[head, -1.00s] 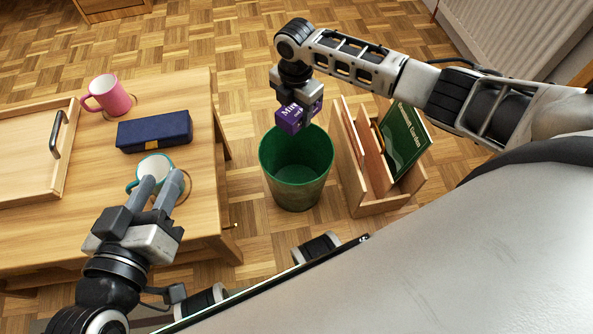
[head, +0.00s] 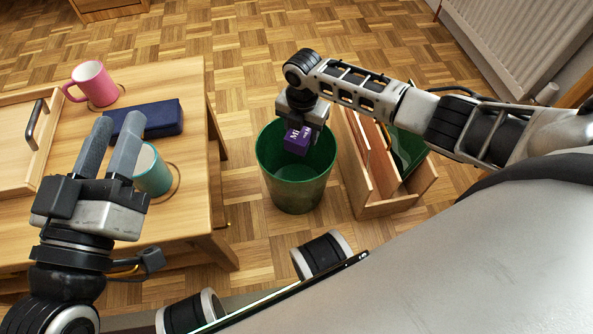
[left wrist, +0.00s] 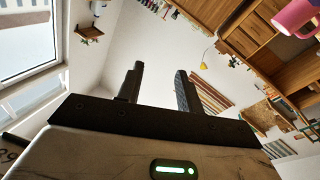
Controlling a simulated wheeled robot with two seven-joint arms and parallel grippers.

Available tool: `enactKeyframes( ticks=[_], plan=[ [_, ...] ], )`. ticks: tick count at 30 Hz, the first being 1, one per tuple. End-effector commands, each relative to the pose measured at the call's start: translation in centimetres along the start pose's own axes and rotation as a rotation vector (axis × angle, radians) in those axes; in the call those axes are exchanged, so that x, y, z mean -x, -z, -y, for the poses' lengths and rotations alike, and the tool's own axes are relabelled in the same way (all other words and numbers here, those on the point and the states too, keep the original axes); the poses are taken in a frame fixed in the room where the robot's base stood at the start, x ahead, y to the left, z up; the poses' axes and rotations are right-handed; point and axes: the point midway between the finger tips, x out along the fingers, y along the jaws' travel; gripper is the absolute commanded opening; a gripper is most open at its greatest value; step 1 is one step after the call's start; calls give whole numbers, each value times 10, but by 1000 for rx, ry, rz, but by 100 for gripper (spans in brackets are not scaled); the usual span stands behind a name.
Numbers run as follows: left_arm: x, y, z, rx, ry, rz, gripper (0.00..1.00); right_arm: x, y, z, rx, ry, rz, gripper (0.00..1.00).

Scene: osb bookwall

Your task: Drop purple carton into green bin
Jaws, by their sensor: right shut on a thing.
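The purple carton (head: 298,140) is in my right gripper (head: 300,126), which is shut on it. Gripper and carton are over the mouth of the green bin (head: 296,190), with the carton at about rim height in the head view. The bin stands upright on the floor and its visible inside looks empty. My left gripper (head: 114,145) is above the wooden table, open and empty, its two fingers apart. The fingers also show apart in the left wrist view (left wrist: 158,88), with nothing between them.
A teal mug (head: 153,172) stands close to my left gripper. A dark blue case (head: 160,118), a pink mug (head: 93,83) and a wooden tray (head: 48,165) are on the table. A wooden book holder (head: 384,208) stands right of the bin. Floor behind the bin is clear.

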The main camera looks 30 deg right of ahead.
Motion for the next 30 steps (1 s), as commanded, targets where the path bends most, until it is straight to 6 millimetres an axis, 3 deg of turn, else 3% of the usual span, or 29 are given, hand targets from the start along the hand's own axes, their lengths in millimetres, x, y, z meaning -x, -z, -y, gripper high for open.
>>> enactKeyframes(
  ticks=[11,12,14,15,26,30],
  plan=[
    [-2,6,-1,-28,-10,-35,36,-3,0,0,-1,0,0,28],
    [-2,6,-1,-28,-10,-35,36,-3,0,0,-1,0,0,55],
    [-2,6,-1,-27,-10,-35,36,-3,0,0,-1,0,0,71],
    [-2,6,-1,-27,-10,-35,36,-3,0,0,-1,0,0,74],
    [-2,8,-2,-10,-11,-20,36,5,0,0,0,-1,1,74],
    [9,-16,-4,139,32,121,36,29,0,0,-1,-2,1,74]
  ],
)
